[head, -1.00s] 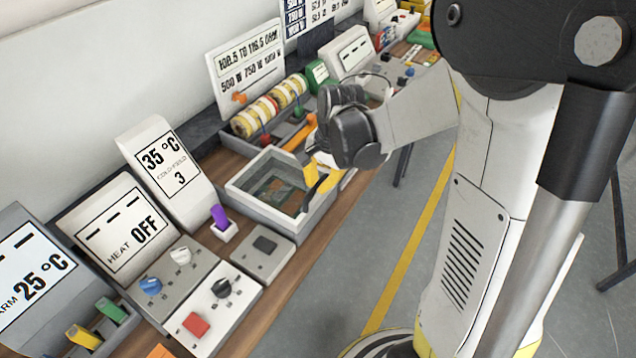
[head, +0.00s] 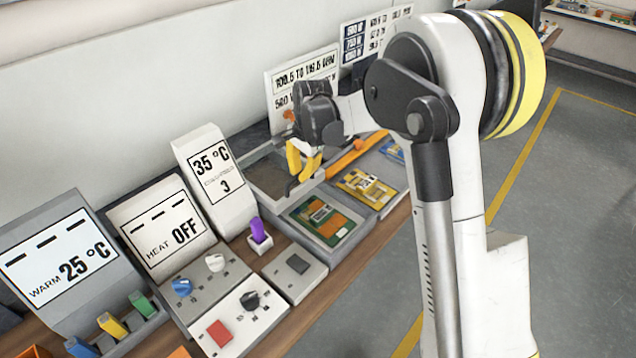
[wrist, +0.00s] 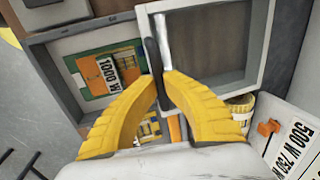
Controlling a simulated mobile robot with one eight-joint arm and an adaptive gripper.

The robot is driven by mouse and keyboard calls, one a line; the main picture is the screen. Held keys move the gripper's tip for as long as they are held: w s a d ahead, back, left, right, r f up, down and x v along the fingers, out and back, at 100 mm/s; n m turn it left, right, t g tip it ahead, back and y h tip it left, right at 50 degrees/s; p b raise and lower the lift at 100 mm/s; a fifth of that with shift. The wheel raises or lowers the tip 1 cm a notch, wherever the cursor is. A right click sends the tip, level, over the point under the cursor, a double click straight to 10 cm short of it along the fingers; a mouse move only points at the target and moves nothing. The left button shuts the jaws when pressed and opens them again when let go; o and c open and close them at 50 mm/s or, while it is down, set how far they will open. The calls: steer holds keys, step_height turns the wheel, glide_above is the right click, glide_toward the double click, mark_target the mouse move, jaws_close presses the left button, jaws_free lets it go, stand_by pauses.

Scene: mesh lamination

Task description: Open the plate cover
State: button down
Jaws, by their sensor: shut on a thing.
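The plate cover (head: 252,165) is a grey frame with a dark, see-through pane. In the head view it is swung back toward the wall, behind the tray (head: 297,208). A green and orange plate (head: 325,219) lies uncovered in the tray. My gripper (head: 303,165) has yellow fingers and is at the cover's near right edge. In the wrist view, my gripper (wrist: 160,77) is shut on a thin dark and silver handle (wrist: 163,45) at the cover's edge. The cover (wrist: 256,45) shows to its right, the plate (wrist: 105,75) to its left. The exact hinge angle is hard to tell.
A second tray with a yellow board (head: 367,186) stands right of the first. A purple lever (head: 258,230) and a small switch box (head: 297,272) stand to the left and front. Display panels (head: 215,178) line the wall. The floor at right is clear.

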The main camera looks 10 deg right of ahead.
steer(key=shift+w+a, duration=0.55)
steer(key=shift+w, duration=0.2)
steer(key=c, duration=1.4)
jaws_free()
steer(key=shift+w+f, duration=0.1)
steer(key=r, duration=0.4)
steer(key=s+d+r, duration=0.1)
steer(key=r, duration=0.3)
steer(key=s+r, duration=0.1)
steer(key=r, duration=0.3)
steer(key=shift+d, duration=0.15)
steer(key=shift+s, duration=0.1)
